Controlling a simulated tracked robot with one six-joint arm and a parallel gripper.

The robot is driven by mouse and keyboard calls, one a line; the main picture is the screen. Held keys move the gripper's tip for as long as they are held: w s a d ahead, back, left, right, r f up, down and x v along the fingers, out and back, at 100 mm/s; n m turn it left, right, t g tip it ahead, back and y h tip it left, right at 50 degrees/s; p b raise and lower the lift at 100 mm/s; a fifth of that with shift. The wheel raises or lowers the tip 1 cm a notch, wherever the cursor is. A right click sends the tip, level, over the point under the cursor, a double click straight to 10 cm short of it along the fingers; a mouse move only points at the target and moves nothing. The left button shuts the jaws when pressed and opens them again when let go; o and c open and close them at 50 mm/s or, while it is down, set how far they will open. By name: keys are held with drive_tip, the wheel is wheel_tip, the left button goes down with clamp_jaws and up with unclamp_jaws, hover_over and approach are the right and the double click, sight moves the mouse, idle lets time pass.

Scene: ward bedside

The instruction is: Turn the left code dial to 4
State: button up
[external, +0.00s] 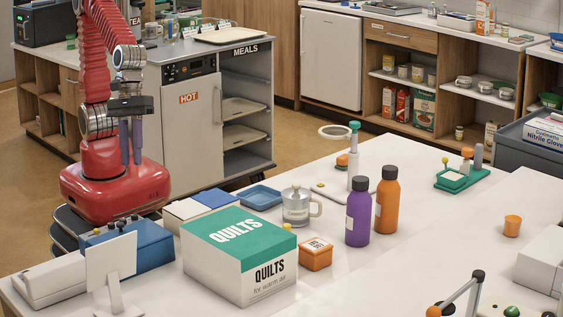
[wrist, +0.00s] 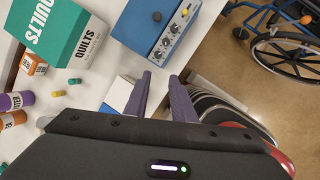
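A blue box (external: 150,247) with several small knobs along its top stands at the front left of the table. I cannot tell which knob is the left code dial, and no numbers are readable. My gripper (external: 132,162) hangs fingers down at the table's far left, above and apart from the box. Its two purple fingers (wrist: 160,77) are spread with nothing between them.
A QUILTS box (external: 240,255) stands right of the blue box. A white screen (external: 112,255) stands in front of it. A white box with a blue top (external: 212,199) lies behind.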

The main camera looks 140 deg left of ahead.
drive_tip(key=s+a+r+m+t+y, duration=0.2)
drive_tip(key=s+a+m, duration=1)
drive_tip(key=m, duration=1)
drive_tip(key=shift+a+r+m+y, duration=0.15)
drive_tip(key=shift+r+m+y, duration=0.15)
drive_tip(key=shift+r, duration=0.4)
idle(1.0)
drive_tip(key=shift+c, duration=0.3)
